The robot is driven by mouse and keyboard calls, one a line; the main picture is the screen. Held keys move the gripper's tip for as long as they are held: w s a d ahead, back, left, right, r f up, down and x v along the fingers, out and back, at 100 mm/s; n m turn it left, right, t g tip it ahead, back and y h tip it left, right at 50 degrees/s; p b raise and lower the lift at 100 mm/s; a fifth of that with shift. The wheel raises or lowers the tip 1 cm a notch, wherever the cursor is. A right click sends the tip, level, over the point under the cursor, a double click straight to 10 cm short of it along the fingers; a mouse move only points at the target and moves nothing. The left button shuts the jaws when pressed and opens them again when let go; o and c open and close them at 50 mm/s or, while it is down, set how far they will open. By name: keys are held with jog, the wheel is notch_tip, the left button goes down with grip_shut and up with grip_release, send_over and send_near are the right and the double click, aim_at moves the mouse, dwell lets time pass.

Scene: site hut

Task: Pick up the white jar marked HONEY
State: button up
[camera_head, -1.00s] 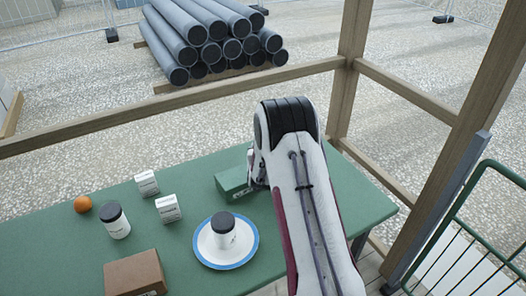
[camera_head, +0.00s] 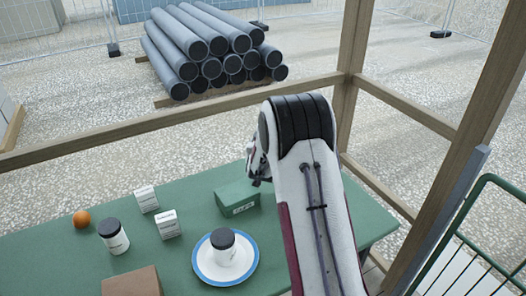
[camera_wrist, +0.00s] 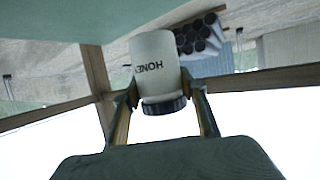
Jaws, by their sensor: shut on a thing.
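The white jar marked HONEY (camera_wrist: 157,62) is between the fingers of my gripper (camera_wrist: 160,92) in the wrist view. It has a dark lid and appears upside down in that picture. My gripper is shut on it, with a finger on each side near the lid end. In the head view, my gripper (camera_head: 257,168) shows partly at the left of my arm, above the back of the table. The held jar is hidden behind my arm there.
On the green table (camera_head: 180,190) stand a green box (camera_head: 238,200), two white cartons (camera_head: 146,198) (camera_head: 168,225), an orange (camera_head: 82,219), a brown box (camera_head: 132,282) and a black-lidded jar (camera_head: 114,240). Another such jar (camera_head: 222,252) stands on a blue-rimmed plate (camera_head: 204,274). Wooden posts (camera_head: 345,105) border the table.

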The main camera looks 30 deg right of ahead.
jog(key=shift+r, duration=0.55)
jog(key=shift+d, duration=0.15)
